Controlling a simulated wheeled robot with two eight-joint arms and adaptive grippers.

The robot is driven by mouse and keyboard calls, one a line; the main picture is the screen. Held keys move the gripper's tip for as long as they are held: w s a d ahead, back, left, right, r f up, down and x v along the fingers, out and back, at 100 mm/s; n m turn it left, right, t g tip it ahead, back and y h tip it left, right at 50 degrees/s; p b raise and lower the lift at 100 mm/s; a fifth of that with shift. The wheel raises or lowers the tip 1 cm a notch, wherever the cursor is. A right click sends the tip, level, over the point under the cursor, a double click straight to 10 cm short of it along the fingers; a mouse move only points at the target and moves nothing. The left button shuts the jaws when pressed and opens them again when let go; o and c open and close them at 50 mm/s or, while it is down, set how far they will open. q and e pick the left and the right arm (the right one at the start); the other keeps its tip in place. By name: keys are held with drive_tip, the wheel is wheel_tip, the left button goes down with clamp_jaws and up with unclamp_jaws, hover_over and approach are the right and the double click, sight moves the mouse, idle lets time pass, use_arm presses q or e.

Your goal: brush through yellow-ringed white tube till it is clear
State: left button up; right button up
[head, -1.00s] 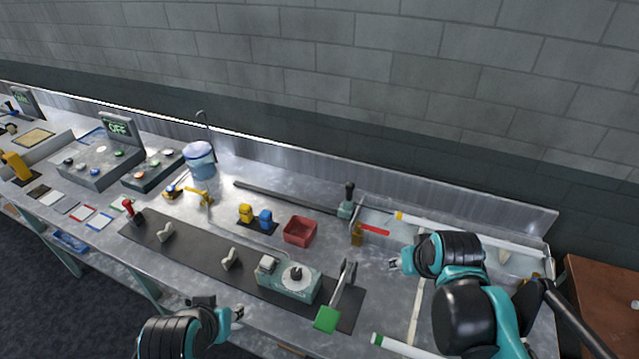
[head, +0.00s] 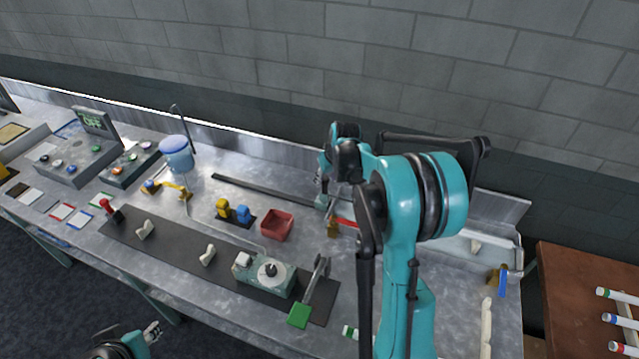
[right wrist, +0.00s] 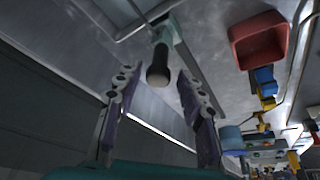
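In the head view, the right part of a long white tube (head: 490,237) shows along the back right of the bench; my right arm hides its other end, and no yellow ring shows. My right gripper (head: 325,168) is over a dark-knobbed handle (right wrist: 158,66) on a grey-green block (head: 322,201) at the right end of a dark rail (head: 262,189). In the right wrist view, the right gripper (right wrist: 156,80) is open, with the knob between and just beyond its fingers, apart from both. My left gripper (head: 152,332) is low at the bench's front edge; its fingers are too small to judge.
A red bin (head: 277,225), yellow and blue blocks (head: 232,211) and a grey-green dial box (head: 265,275) stand on the bench left of my right arm. A brown table (head: 570,290) at right holds tubes with green, blue and red ends. A blue bucket (head: 177,155) stands farther left.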

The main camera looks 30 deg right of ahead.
sight(323, 193)
drive_tip(key=x, duration=0.4)
drive_tip(key=shift+f+b, duration=0.15)
drive_tip(key=shift+b, duration=0.15)
clamp_jaws()
